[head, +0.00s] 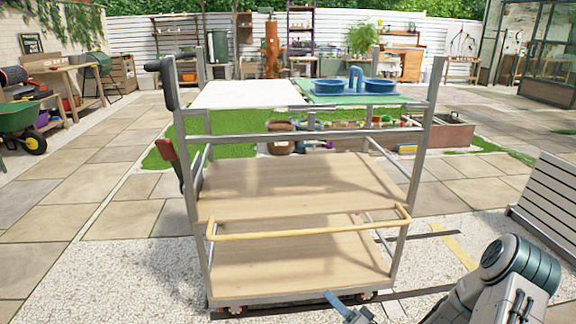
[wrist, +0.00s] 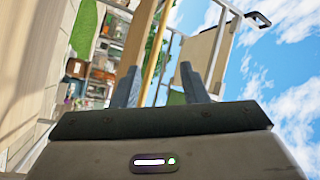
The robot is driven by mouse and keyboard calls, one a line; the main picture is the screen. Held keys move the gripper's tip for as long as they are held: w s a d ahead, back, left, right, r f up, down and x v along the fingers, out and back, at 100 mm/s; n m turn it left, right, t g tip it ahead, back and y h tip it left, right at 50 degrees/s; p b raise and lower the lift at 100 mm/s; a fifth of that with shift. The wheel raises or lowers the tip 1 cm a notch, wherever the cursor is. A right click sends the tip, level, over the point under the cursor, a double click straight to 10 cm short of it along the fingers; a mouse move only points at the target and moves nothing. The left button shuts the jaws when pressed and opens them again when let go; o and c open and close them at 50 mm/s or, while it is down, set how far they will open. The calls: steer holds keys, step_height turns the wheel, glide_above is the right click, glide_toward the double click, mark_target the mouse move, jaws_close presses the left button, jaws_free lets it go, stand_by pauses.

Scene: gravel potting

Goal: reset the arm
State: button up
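My gripper (wrist: 160,84) shows in the wrist view with its two grey-blue fingers apart and no object held between them. A yellow rail (wrist: 152,55) shows beyond the gap; how far off it is, I cannot tell. In the head view, my arm is at the bottom right, and part of my gripper (head: 347,308) shows at the bottom edge, in front of the cart. The rest of the gripper is cut off by the frame there.
A grey metal cart with wooden shelves (head: 300,187) and a yellow front rail (head: 310,230) stands ahead.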

steer(key=d+r+n+g+h+p, duration=0.2)
steer(key=d+r+g+h+p, duration=0.2)
steer(key=r+h+p, duration=0.65)
steer(key=d+r+n+g+h+p, duration=0.3)
steer(key=r+p, duration=0.5)
steer(key=r, duration=0.8)
steer(key=s+a+r+g+p, duration=0.2)
steer(key=s+r+p, duration=0.4)
steer(key=s+r, duration=0.4)
steer(key=s+a+r+m+g+p, duration=0.1)
steer(key=s+a+r+g+p, duration=0.1)
steer(key=s+r+p, duration=0.4)
steer(key=s+r+g, duration=0.1)
steer(key=s+r, duration=0.4)
steer(key=r, duration=0.2)
steer(key=shift+s+a+r+p, duration=0.15)
steer(key=shift+p, duration=0.2)
